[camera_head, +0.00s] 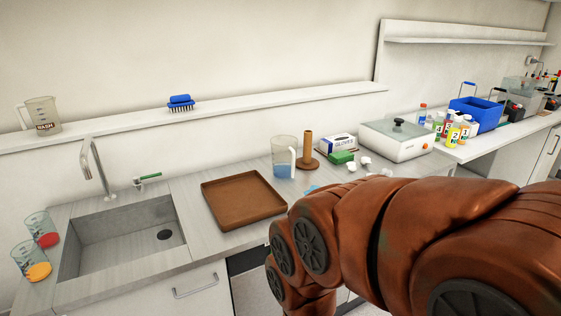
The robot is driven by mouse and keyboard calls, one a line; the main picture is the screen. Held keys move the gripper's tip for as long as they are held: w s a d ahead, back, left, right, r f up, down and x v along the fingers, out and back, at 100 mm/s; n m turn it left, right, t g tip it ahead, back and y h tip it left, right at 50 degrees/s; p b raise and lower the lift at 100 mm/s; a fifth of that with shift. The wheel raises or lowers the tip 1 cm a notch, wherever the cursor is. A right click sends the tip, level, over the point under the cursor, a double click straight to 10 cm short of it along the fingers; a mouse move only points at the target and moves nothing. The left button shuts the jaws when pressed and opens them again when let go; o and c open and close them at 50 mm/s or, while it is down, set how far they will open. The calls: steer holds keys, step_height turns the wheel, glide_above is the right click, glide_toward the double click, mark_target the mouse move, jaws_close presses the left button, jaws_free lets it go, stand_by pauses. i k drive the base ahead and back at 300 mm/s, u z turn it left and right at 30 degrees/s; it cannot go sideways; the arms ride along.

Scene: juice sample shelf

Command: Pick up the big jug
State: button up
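A clear jug (284,157) with a handle on its right and blue liquid in its lower part stands upright on the counter, right of the brown tray. A second, greyish jug (41,115) marked "WASH", with its handle on the left, stands upright on the wall shelf at the far left. The counter jug looks the taller in the picture; I cannot tell for sure which is the bigger. My brown arm fills the lower right. My gripper is out of view, so its place relative to the jugs does not show.
A brown tray (243,199) lies between the sink (128,240) and the counter jug. A brown upright post (308,148) stands close right of that jug, with a glove box (337,144) and green sponge (342,157) beyond. Two beakers stand left of the sink.

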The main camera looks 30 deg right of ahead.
mark_target(283, 147)
steer(key=z, duration=1.9)
steer(key=i, duration=1.4)
steer(key=u, duration=2.65)
